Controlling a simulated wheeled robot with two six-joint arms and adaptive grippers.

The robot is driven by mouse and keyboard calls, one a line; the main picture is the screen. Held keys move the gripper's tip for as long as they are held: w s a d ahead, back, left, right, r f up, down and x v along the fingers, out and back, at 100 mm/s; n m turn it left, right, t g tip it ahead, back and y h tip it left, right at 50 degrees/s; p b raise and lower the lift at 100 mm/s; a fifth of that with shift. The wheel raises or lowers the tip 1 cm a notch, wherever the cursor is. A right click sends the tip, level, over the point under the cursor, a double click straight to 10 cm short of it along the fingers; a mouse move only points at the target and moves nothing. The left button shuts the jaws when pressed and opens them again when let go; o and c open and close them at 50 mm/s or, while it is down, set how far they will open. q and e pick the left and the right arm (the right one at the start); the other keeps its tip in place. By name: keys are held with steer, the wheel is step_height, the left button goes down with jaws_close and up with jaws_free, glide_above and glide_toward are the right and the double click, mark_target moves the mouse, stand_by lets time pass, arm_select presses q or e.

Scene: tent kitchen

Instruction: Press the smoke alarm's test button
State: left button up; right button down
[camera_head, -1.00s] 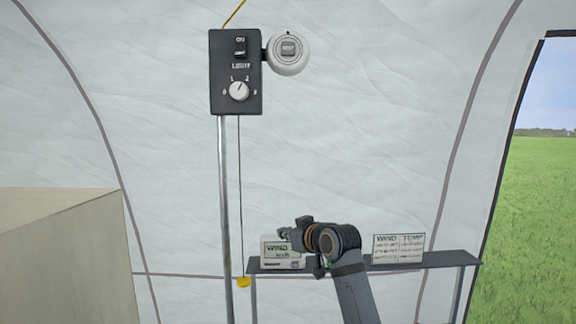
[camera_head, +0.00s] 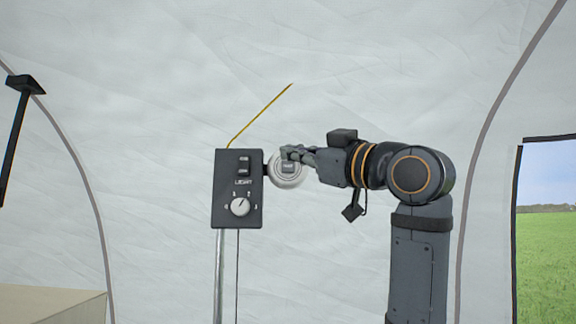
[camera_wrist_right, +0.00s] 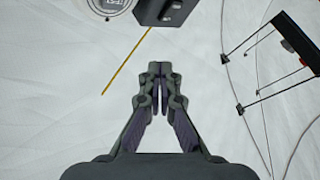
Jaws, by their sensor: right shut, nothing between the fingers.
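The smoke alarm (camera_head: 287,182) is a round white disc with a grey square TEST button (camera_head: 288,168), fixed to the right side of the black control box (camera_head: 238,210). My right gripper (camera_head: 287,151) is shut and empty. In the head view its fingertips overlap the alarm's upper part, just above the button. In the right wrist view the closed fingers (camera_wrist_right: 159,72) point up the picture, and part of the alarm (camera_wrist_right: 105,4) shows at the top edge, left of them and apart from the tips. My left gripper is not in view.
A beige box (camera_head: 50,305) is at lower left. Tent wall lies behind.

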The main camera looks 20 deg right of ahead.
mark_target(292, 165)
steer(key=shift+w, duration=0.25)
steer(key=w, duration=0.2)
steer(key=w+d+p, duration=0.1)
steer(key=w, duration=0.1)
steer(key=w+d+p, duration=0.1)
steer(key=w, duration=0.1)
steer(key=shift+w+f, duration=0.1)
steer(key=shift+w, duration=0.25)
steer(key=shift+w+d, duration=0.2)
steer(key=shift+w, duration=0.55)
steer(key=shift+w, duration=0.15)
stand_by(0.5)
steer(key=shift+w+d, duration=0.15)
steer(key=shift+w, duration=0.15)
